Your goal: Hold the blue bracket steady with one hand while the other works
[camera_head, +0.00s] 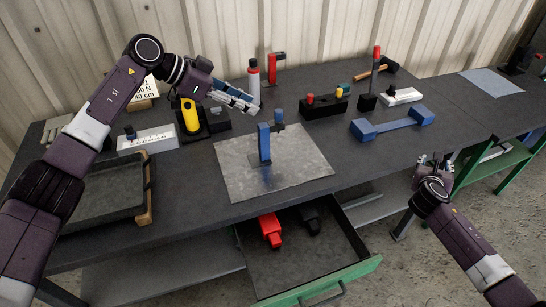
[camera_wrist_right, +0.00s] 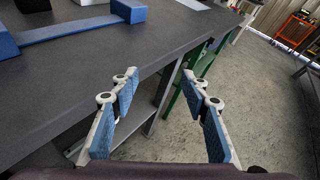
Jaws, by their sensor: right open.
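A blue upright piece (camera_head: 264,143) stands on the grey metal plate (camera_head: 233,177) in the middle of the table. A long blue bar with raised end blocks (camera_head: 392,124) lies at the right; part of it shows at upper left in the right wrist view (camera_wrist_right: 72,30). I cannot tell which of the two is the bracket. My left gripper (camera_head: 237,97) hangs above the back of the table, left of the upright piece and apart from it; its jaw gap is unclear. My right gripper (camera_wrist_right: 160,80) is open and empty beside the table's right front edge, apart from the bar.
An open drawer (camera_head: 338,281) below the front edge holds a red part (camera_head: 270,230) and a dark part. A yellow-and-black tool (camera_head: 190,115) and a white-and-red bottle (camera_head: 254,80) stand near my left gripper. A black block with coloured knobs (camera_head: 325,105) stands behind the plate. A dark tray (camera_head: 102,222) lies left.

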